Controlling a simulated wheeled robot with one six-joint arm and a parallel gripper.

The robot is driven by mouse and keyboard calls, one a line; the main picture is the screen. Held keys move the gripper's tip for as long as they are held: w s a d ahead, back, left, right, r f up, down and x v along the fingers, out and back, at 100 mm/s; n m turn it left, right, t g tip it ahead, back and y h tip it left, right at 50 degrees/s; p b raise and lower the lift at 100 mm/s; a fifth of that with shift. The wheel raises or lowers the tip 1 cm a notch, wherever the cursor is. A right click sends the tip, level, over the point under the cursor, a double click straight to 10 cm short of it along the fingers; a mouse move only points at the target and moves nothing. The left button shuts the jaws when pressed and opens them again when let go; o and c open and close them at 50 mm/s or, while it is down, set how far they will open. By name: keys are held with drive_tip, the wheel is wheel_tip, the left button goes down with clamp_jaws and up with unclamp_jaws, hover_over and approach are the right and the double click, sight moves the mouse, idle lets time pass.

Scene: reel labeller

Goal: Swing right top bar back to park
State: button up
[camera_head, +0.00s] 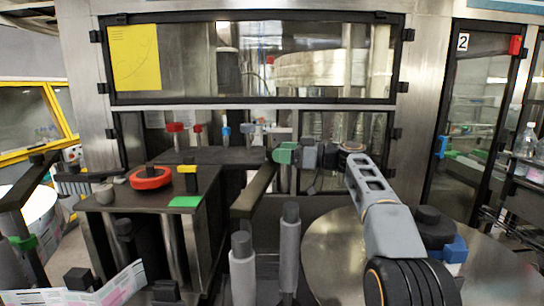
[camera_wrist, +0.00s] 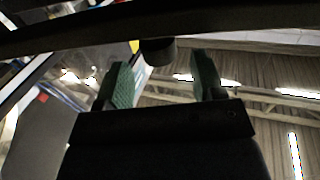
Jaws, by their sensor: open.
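The right top bar appears to be the dark bar (camera_head: 254,190) in the middle of the head view, slanting from near my gripper down toward the front. In the wrist view a dark bar (camera_wrist: 70,34) crosses the top of the picture, with a short dark round knob (camera_wrist: 158,51) under it. My gripper (camera_head: 286,153) is at the bar's far end in the head view. In the wrist view my gripper (camera_wrist: 163,70) is open, its green-padded fingers on either side of the knob's place in the picture. I cannot tell whether they touch the knob.
Grey posts with dark caps (camera_head: 290,245) stand in front of the bar. A dark table (camera_head: 130,205) with a red ring (camera_head: 151,178) is at left. A round metal plate (camera_head: 330,245) lies under my arm. A framed glass window (camera_head: 250,60) is behind.

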drive_tip(key=b+v, duration=0.2)
drive_tip(key=v, duration=0.7)
drive_tip(key=shift+d, duration=0.4)
drive_tip(key=shift+s, duration=0.15)
